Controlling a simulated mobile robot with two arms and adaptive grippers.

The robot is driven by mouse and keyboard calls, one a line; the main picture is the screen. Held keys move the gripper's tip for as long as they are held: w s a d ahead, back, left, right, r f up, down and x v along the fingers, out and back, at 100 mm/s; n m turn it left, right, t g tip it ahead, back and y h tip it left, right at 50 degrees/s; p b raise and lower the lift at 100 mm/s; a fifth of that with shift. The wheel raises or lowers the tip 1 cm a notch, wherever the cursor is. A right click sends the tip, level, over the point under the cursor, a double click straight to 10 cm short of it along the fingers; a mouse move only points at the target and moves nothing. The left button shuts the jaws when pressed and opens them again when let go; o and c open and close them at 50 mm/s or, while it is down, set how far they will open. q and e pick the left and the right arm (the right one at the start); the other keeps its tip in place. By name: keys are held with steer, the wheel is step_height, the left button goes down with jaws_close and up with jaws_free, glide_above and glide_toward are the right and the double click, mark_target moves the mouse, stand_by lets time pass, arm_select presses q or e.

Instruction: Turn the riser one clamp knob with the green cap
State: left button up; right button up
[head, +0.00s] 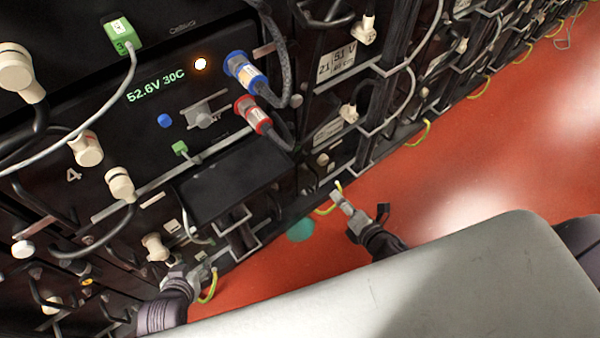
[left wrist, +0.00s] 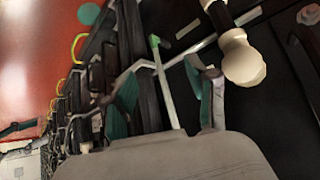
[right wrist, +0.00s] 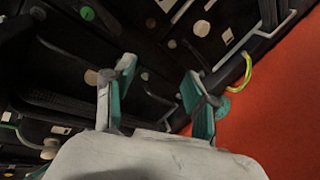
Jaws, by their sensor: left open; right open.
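A small round green cap (right wrist: 87,13) shows at the top left of the right wrist view, on the dark racking; I cannot tell for sure that it is the riser one clamp knob. I cannot pick that knob out in the head view. My left gripper (head: 196,272) is open at the foot of the rack in the head view; its teal-padded fingers (left wrist: 168,88) hold nothing in the left wrist view, left of a cream connector (left wrist: 243,62). My right gripper (head: 345,203) is open over the floor beside the rack; its fingers (right wrist: 160,85) are apart and empty.
The battery rack has a lit 52.6V 30C display (head: 156,86), a blue plug (head: 245,74), a red plug (head: 253,115) and a green connector (head: 122,35). Cables and bar handles stick out. A teal disc (head: 300,230) lies on the clear red floor (head: 460,150).

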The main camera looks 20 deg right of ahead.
steer(key=w+n+t+y+b, duration=0.1)
steer(key=w+n+b, duration=0.1)
steer(key=n+b, duration=0.15)
arm_select(q)
step_height(320, 180, up, 9)
steer(key=t+b, duration=0.3)
steer(key=b, duration=0.2)
arm_select(e)
steer(key=n+t+y, duration=0.2)
steer(key=n+y, duration=0.1)
steer(key=n, duration=0.7)
glide_toward(297, 149)
steer(key=p+x, duration=0.1)
steer(key=x, duration=0.7)
steer(key=shift+w, duration=0.15)
arm_select(q)
steer(key=s+f+g, duration=0.1)
steer(key=s+a+f+g, duration=0.1)
steer(key=shift+s+f, duration=0.25)
steer(key=shift+s, duration=0.15)
arm_select(e)
steer(key=shift+w+a, duration=0.1)
steer(key=shift+w, duration=0.2)
steer(key=shift+c, duration=0.2)
jaws_close()
